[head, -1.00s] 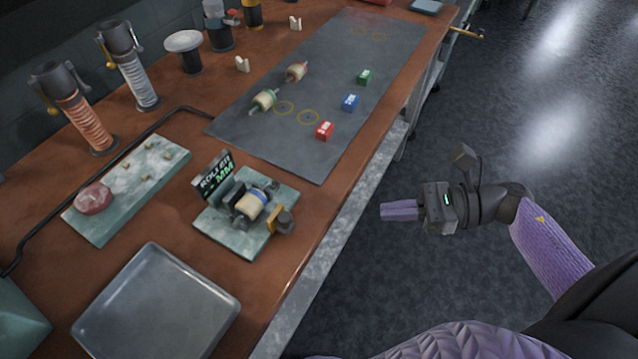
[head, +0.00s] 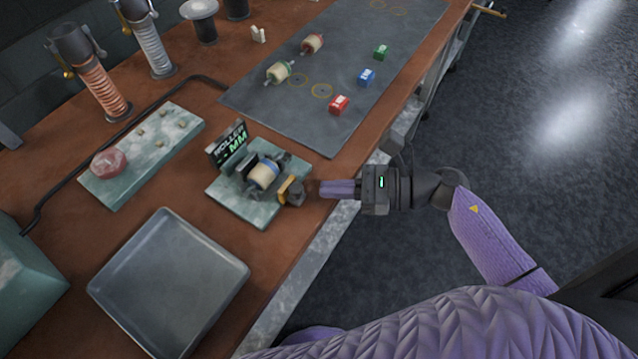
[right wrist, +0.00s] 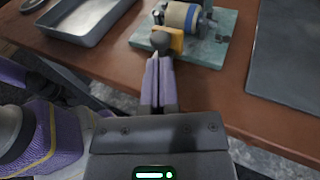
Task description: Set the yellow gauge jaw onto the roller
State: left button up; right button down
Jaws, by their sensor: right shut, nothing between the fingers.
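The yellow gauge jaw (head: 285,186) with its dark round knob (head: 296,193) is at the right side of a green marble gauge stand (head: 240,208). The cream roller (head: 263,174) with a blue band sits in the stand, left of the jaw. In the right wrist view the jaw (right wrist: 176,42) stands just in front of the roller (right wrist: 178,15), and I cannot tell if they touch. My right gripper (head: 322,189) is shut and empty, its tips pointing at the knob (right wrist: 160,40). Whether the tips touch the knob is unclear. My left gripper is not in view.
A grey tray (head: 170,285) lies in front of the stand. A marble board (head: 150,150) with a pinkish lump is at left. The grey mat (head: 300,120) behind holds two rollers and red, blue and green blocks. The table's edge runs beneath my right gripper.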

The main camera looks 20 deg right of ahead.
aim_at(288, 180)
jog(key=shift+x, duration=1.3)
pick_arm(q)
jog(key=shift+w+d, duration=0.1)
pick_arm(e)
jog(key=shift+w+a+f+b, duration=0.2)
jog(key=shift+w+a+b, duration=0.45)
jog(key=shift+w, duration=0.35)
jog(key=shift+w+a, duration=0.3)
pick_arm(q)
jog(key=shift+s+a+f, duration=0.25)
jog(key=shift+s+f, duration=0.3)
pick_arm(e)
jog(key=shift+r, duration=0.2)
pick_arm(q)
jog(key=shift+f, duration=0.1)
pick_arm(e)
jog(key=shift+d, duration=0.1)
